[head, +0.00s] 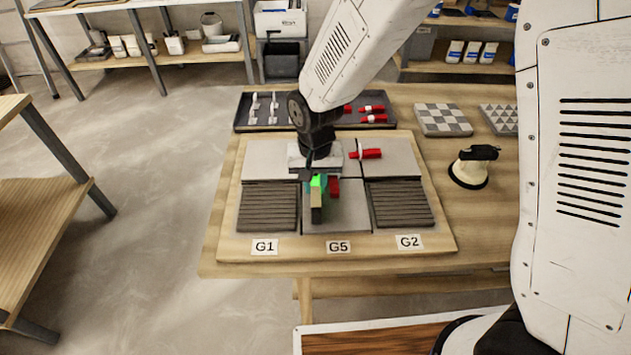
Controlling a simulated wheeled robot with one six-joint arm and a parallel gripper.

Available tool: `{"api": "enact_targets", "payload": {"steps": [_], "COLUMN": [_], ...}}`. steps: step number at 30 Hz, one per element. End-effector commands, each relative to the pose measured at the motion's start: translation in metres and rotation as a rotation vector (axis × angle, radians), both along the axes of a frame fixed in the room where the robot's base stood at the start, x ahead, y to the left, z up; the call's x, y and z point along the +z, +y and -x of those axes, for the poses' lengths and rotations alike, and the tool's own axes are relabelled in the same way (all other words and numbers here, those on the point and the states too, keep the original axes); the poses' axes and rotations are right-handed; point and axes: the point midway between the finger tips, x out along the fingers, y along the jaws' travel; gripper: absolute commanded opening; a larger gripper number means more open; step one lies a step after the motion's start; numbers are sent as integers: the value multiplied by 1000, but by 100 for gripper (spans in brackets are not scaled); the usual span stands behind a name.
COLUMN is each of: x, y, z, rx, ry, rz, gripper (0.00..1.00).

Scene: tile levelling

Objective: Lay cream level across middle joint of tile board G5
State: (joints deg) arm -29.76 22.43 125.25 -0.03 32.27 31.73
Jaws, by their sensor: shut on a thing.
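The tile board (226,237) lies on the wooden table, with a label G5 (338,247) at its front middle. Its back row has pale grey tiles; its front row has dark ribbed tiles at left and right and a grey tile (343,219) in the middle. My gripper (316,182) is over the middle of the board, shut on the cream level (316,202), which points toward the camera and shows a bright green part. Whether the level touches the tiles I cannot tell. The arm and level hide part of the middle joint.
A red object (334,188) is just right of the level, and a red and white clip (366,154) lies on the back right tile. A dark tray (243,112) with tools is behind the board. A cream and black tool (470,170) and patterned tiles (443,120) stand right.

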Motion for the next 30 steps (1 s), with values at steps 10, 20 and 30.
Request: {"api": "enact_targets", "payload": {"steps": [10,20,30], "x": [-3,-3,35], "y": [0,0,1], "z": [0,0,-1], "rx": [0,0,0], "ry": [0,1,-4], "rz": [0,0,-3], "gripper": [0,45,45]}}
